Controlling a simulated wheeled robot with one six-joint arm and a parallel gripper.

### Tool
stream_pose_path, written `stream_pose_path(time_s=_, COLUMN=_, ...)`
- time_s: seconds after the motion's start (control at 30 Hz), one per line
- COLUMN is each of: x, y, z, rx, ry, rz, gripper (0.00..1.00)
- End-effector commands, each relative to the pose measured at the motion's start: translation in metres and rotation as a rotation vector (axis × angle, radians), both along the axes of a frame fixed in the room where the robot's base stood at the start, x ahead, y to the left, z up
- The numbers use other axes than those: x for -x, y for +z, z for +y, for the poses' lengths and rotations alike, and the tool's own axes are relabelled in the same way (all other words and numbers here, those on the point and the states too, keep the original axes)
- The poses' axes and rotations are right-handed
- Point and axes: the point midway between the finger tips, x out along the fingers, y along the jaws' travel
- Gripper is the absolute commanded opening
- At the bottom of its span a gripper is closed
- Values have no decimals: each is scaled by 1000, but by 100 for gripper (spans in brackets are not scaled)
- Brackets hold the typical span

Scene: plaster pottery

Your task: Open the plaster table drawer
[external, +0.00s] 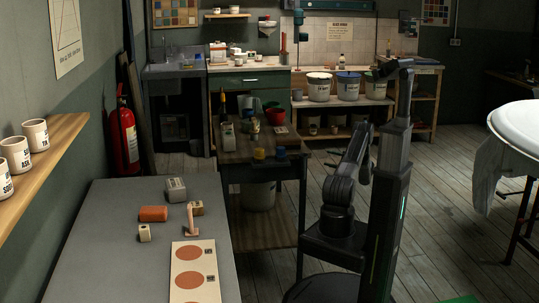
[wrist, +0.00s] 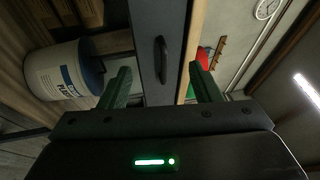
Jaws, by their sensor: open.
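In the wrist view, the dark drawer front (wrist: 148,30) runs up the turned picture, with a black bar handle (wrist: 161,60) on it. It looks closed, beside the pale wooden tabletop edge (wrist: 191,50). My gripper (wrist: 160,78) is open and empty. Its two green fingers stand on either side of the handle in the picture, apart from it; the remaining distance is hard to judge. In the external view, the cluttered table (external: 236,157) stands left of my arm. My gripper's fingers cannot be made out there.
A white bucket (wrist: 58,72) with a blue label sits below the table, left in the wrist view. Externally, a grey table (external: 110,235) with blocks stands at the front left, and a round white basin (external: 520,125) at the right. Wooden floor (external: 440,195) is open between.

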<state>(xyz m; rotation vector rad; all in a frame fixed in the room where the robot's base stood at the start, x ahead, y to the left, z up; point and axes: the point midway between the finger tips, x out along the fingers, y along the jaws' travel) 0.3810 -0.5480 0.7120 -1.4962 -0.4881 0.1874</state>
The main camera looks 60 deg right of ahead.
Motion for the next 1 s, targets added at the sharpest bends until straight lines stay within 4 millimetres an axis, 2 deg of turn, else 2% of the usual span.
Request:
stream_pose_path(time_s=0.03, x=0, y=0, z=0, rx=2, ry=0, rz=-1, gripper=47)
stream_pose_path(time_s=0.17, x=-2, y=-2, z=-1, rx=60, ry=-14, rz=-26, gripper=23)
stream_pose_path(time_s=0.37, x=-11, y=-6, z=-9, rx=381, ry=-85, rz=-164, gripper=23)
stream_pose_path(time_s=1.0, x=-46, y=-2, z=-35, rx=1708, ry=-360, rz=-741, gripper=23)
